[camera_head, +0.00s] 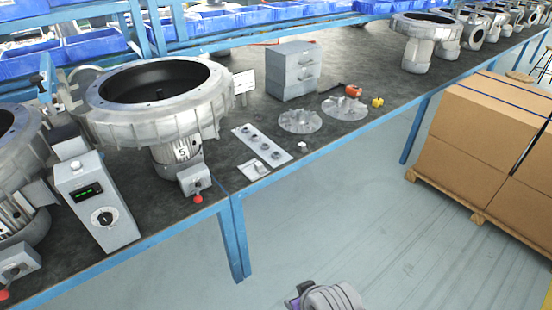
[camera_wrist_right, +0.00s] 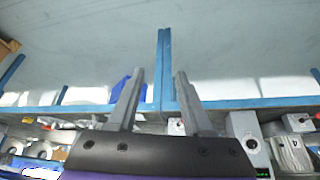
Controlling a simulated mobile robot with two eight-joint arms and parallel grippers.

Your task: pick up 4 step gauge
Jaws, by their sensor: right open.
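I cannot clearly make out a labelled step gauge. A small pale metal piece (camera_head: 253,169) lies near the bench's front edge in the head view and may be it, but it is too small to be sure. It lies just in front of a light plate (camera_head: 261,144) with several round parts. In the right wrist view my right gripper (camera_wrist_right: 160,73) is open, with nothing between its fingers. It is apart from the bench. A grey and purple part of my arm shows at the bottom of the head view. My left gripper is not in view.
A large blower housing (camera_head: 163,115) and a grey control box (camera_head: 97,202) stand left on the dark bench. Two finned discs (camera_head: 300,120) (camera_head: 345,107) and a grey drawer unit (camera_head: 293,71) are to the right. Cardboard boxes (camera_head: 480,125) stand on a pallet; the floor between is clear.

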